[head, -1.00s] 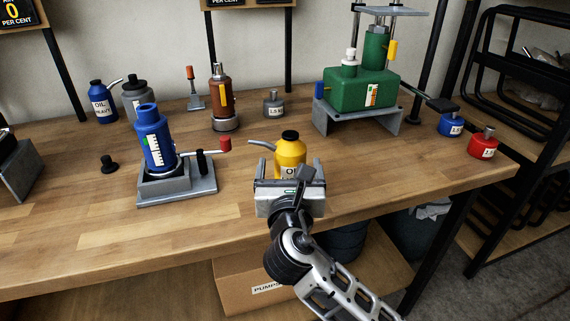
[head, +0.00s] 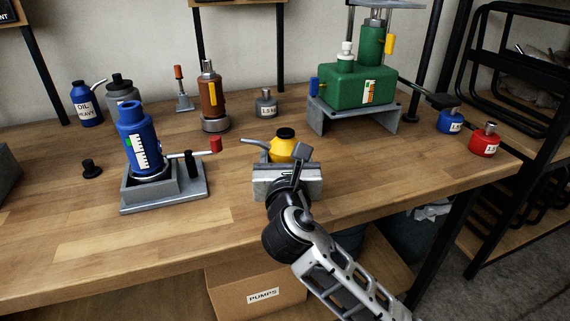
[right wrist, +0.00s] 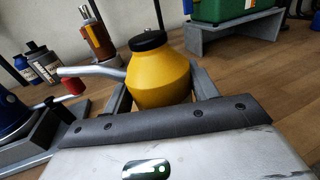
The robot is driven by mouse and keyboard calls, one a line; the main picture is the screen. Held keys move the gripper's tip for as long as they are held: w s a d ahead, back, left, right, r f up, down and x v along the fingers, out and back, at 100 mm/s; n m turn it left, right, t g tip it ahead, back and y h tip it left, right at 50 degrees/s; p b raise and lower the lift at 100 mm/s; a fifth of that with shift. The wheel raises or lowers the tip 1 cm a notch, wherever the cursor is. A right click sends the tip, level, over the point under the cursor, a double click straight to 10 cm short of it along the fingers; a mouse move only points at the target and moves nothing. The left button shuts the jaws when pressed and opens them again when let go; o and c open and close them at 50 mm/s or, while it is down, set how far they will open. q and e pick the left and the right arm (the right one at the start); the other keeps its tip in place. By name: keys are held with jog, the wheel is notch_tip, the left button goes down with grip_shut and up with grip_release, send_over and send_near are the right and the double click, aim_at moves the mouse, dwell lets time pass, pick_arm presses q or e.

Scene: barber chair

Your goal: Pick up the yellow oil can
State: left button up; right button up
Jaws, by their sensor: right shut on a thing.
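The yellow oil can (head: 281,148) has a black cap and a thin grey spout pointing left. It is upright near the front middle of the wooden workbench. My right gripper (head: 286,167) is shut on the can and hides its lower part in the head view. In the right wrist view the can (right wrist: 160,72) sits between the two grey fingers (right wrist: 160,92). Whether its base touches the bench is hidden. My left gripper is not in view.
A blue bottle jack (head: 139,137) stands on a grey base to the left, its red-tipped handle (head: 214,145) reaching toward the can. Behind are a brown jack (head: 212,98) and a grey weight (head: 266,105). A green press (head: 357,85) stands back right. Bare bench (head: 400,160) lies right.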

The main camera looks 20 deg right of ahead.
aim_at(284, 139)
jog(key=shift+r, duration=0.1)
jog(key=shift+r, duration=0.25)
jog(key=r, duration=0.1)
jog(key=r+p, duration=0.1)
jog(key=r, duration=0.1)
jog(key=shift+s+a+r, duration=0.2)
jog(key=shift+s+r, duration=0.05)
jog(key=s+a+r+p, duration=0.2)
jog(key=s+a+r, duration=0.6)
jog(key=s, duration=0.2)
jog(key=shift+s+r, duration=0.25)
jog(key=shift+r, duration=0.15)
jog(key=shift+a, duration=0.1)
